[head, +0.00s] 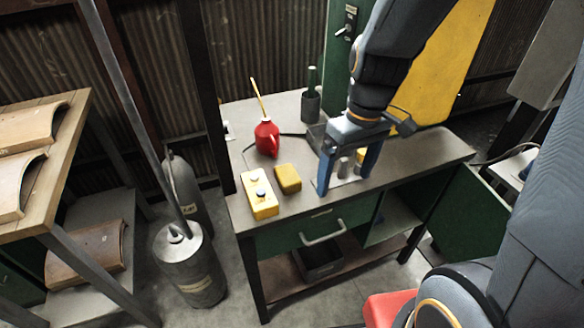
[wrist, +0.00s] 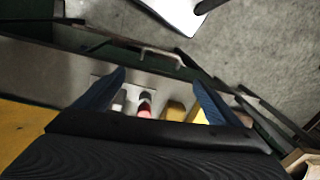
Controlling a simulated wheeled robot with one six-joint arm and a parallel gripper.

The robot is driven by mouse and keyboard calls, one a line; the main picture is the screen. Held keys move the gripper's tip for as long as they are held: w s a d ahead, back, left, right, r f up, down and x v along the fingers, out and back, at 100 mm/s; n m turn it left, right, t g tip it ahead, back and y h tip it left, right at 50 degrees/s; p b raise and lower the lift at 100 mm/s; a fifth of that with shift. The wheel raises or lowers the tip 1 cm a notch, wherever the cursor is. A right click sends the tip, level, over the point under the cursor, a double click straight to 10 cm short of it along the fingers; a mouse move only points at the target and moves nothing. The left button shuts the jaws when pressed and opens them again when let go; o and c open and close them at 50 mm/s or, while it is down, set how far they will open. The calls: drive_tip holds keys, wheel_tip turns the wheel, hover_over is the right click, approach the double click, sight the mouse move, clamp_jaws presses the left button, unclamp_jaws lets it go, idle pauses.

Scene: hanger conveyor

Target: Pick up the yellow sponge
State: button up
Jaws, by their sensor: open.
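The yellow sponge (head: 288,179) appears to be the plain mustard-yellow block lying on the grey workbench (head: 300,212), left of my gripper in the head view. My gripper (head: 346,183) is open, its two blue fingers pointing down over the bench to the right of the block. No object is held between the fingers. In the wrist view my gripper (wrist: 155,78) shows both fingers spread apart. A mustard block that looks like the sponge (wrist: 175,111) shows there near the right finger, partly cut off by my gripper body.
A yellow box with two knobs (head: 259,194) stands just left of the block. A red oil can (head: 267,138) is behind. Small grey cylinders (head: 343,167) and another yellow item (head: 361,156) are around my fingers. A drawer handle (head: 323,233) juts out in front.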

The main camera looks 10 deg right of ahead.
drive_tip(key=w+a+r+n+y+p, duration=0.1)
drive_tip(key=w+a+n+p, duration=0.2)
drive_tip(key=w+n, duration=0.25)
drive_tip(key=n+g+y+p, duration=0.15)
drive_tip(key=n+p, duration=0.25)
drive_tip(key=n, duration=0.7)
hover_over(287, 174)
drive_tip(key=w+d, duration=0.1)
drive_tip(key=d, duration=0.1)
drive_tip(key=shift+t+y, duration=0.25)
drive_tip(key=shift+y, duration=0.2)
wheel_tip(287, 174, down, 5)
drive_tip(key=shift+r, duration=0.15)
drive_tip(key=x, duration=0.1)
drive_tip(key=p+x, duration=0.1)
drive_tip(key=x, duration=0.1)
drive_tip(key=p+x, duration=0.1)
drive_tip(key=shift+s+f, duration=0.3)
drive_tip(key=shift+f, duration=0.1)
drive_tip(key=shift+a+f, duration=0.2)
drive_tip(key=shift+f, duration=0.2)
drive_tip(key=c, duration=1.2)
drive_tip(key=shift+r, duration=0.15)
